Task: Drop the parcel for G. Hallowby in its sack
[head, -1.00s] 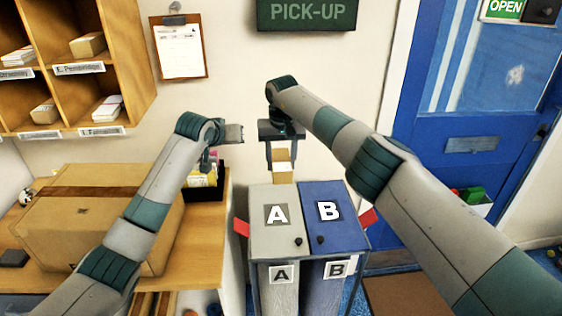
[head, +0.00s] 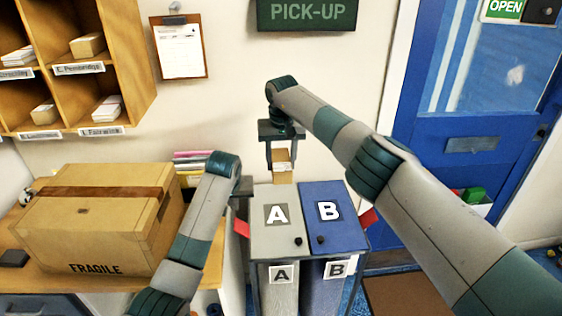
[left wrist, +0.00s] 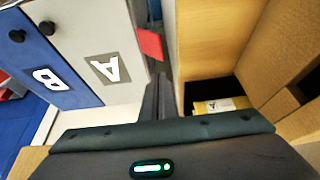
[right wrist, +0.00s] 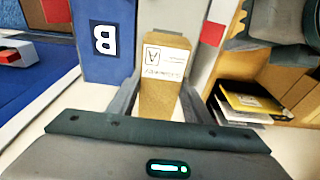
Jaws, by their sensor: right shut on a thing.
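The small brown parcel (head: 282,174) is held in my right gripper (head: 281,160), above the back of the grey lid A (head: 262,235). In the right wrist view the parcel (right wrist: 158,95) carries a white label with a boxed A and a line of text too small to read surely. Blue lid B (head: 335,225) lies beside lid A; both look shut. Grey sack A (head: 283,297) and blue sack B (head: 325,292) hang below them. My left gripper (left wrist: 156,85) is shut and empty, beside the stand's left side near a red tab (left wrist: 150,43); its own arm mostly hides it in the head view.
A large FRAGILE carton (head: 95,225) stands on the wooden counter at left. Pigeonholes (head: 115,75) with name labels hang above it. A black tray with a yellow packet (right wrist: 250,102) stands at the counter's end. A blue door (head: 470,180) is at right.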

